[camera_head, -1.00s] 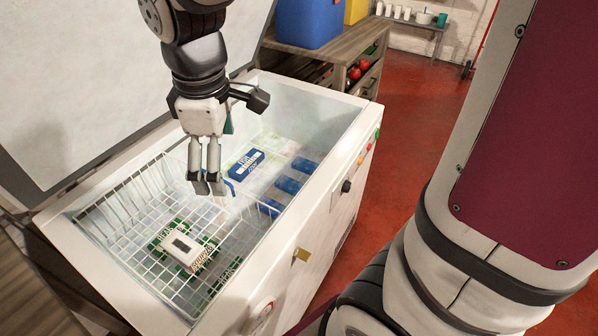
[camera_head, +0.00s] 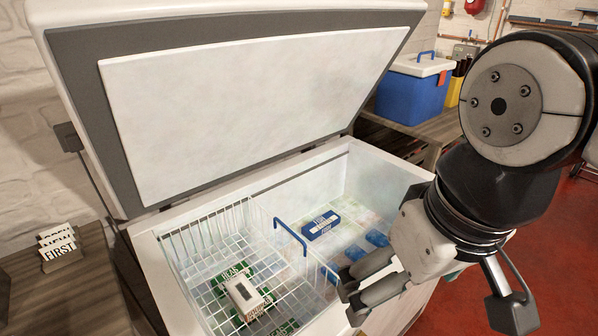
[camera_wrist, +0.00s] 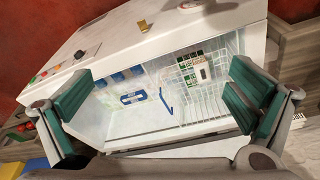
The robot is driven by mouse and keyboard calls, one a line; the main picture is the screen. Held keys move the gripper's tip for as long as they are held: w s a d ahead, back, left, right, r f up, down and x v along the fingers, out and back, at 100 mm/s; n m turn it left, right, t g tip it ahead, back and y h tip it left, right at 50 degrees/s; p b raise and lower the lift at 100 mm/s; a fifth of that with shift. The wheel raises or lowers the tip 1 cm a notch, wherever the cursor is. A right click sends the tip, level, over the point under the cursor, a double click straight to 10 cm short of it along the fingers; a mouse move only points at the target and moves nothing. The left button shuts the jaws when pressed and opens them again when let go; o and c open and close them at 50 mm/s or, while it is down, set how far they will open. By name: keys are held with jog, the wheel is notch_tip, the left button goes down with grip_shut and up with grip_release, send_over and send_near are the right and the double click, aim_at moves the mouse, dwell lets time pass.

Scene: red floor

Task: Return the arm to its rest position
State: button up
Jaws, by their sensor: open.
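My gripper (camera_head: 362,290) is at the right in the head view, in front of and above the near right part of the open chest freezer (camera_head: 143,240). Its fingers are apart with nothing between them. In the wrist view, its green-padded fingers (camera_wrist: 160,108) stand wide open at the left and right, with the freezer beyond them. My arm is bent, and its large round joint fills the upper right of the head view.
The raised freezer lid (camera_head: 250,100) stands behind. Inside are a white wire basket (camera_head: 215,232) holding a small white device (camera_head: 243,294) and green packs, a blue-and-white box (camera_head: 321,225), and blue packs (camera_head: 377,238). A blue cooler (camera_head: 412,95) stands on a bench behind.

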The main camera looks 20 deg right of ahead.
notch_tip(320, 180, up, 9)
jog(key=t+p, duration=0.1)
jog(key=p, duration=0.6)
jog(key=shift+r+t+p, duration=0.15)
jog(key=shift+t+p, duration=0.25)
jog(key=shift+d, duration=0.1)
jog(key=shift+c, duration=0.6)
